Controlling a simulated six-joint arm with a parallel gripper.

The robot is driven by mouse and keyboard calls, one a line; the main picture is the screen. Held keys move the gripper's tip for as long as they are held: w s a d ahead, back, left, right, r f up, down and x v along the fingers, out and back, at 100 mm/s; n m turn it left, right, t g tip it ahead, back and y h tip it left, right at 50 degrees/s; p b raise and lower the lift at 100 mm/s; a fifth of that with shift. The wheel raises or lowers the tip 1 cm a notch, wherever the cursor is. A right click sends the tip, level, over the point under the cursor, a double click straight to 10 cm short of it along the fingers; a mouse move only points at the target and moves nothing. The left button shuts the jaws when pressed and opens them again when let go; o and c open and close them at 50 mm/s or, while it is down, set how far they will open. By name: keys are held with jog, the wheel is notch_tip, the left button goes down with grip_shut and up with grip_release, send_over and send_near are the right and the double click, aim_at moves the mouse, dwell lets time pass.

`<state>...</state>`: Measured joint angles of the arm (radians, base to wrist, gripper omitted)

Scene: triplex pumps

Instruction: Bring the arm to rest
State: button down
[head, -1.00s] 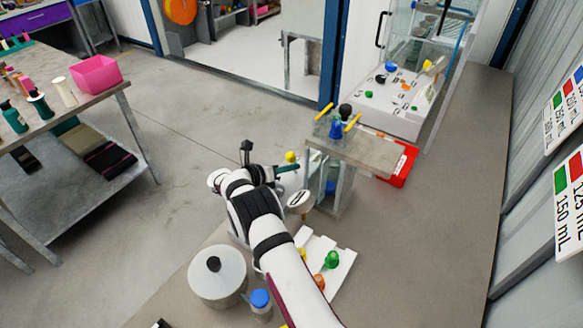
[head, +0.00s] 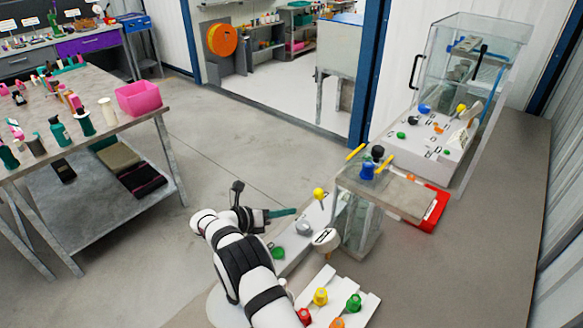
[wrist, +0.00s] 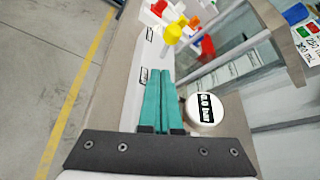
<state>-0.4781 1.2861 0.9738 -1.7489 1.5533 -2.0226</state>
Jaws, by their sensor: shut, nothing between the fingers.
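My gripper (head: 294,211) is at the end of my white arm, in the lower middle of the head view, over the bench's left edge. In the wrist view its two teal fingers (wrist: 161,100) lie together, shut, with nothing between them. A white round gauge (head: 326,239) stands close to the right of the gripper. It also shows in the wrist view (wrist: 205,112), just right of the fingers. A yellow knob (head: 319,193) stands beyond the fingertips, apart from them.
A white panel with several coloured valves (head: 338,300) lies near my arm. A glass tank with a grey top (head: 405,197) stands to the right, and a red tray (head: 431,210) beside it. A glass-fronted cabinet (head: 470,90) is farther back. Bare bench (head: 470,270) is at right.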

jog(key=d+r+m, duration=0.1)
jog(key=s+d+r+m+g, duration=0.1)
jog(key=s+d+r+m, duration=0.1)
jog(key=r, duration=0.1)
jog(key=shift+s+m+g+y, duration=0.15)
jog(key=shift+m+g+y, duration=0.15)
jog(key=shift+m+g, duration=0.1)
jog(key=s+d+r+m+g+y, duration=0.3)
jog(key=s+r+m, duration=0.2)
jog(key=s+m, duration=0.35)
jog(key=s+d+r+m+g+y, duration=0.2)
jog(key=s+d+r+m, duration=0.25)
jog(key=s+m, duration=0.4)
jog(key=s+a+m+y, duration=0.4)
jog(key=s+m, duration=0.4)
jog(key=s, duration=0.4)
jog(key=s+a+m+y, duration=0.3)
jog(key=s+m, duration=0.5)
jog(key=s, duration=0.5)
jog(key=shift+s+a+r+y, duration=0.2)
jog(key=shift+a+r+y, duration=0.15)
jog(key=shift+y, duration=0.15)
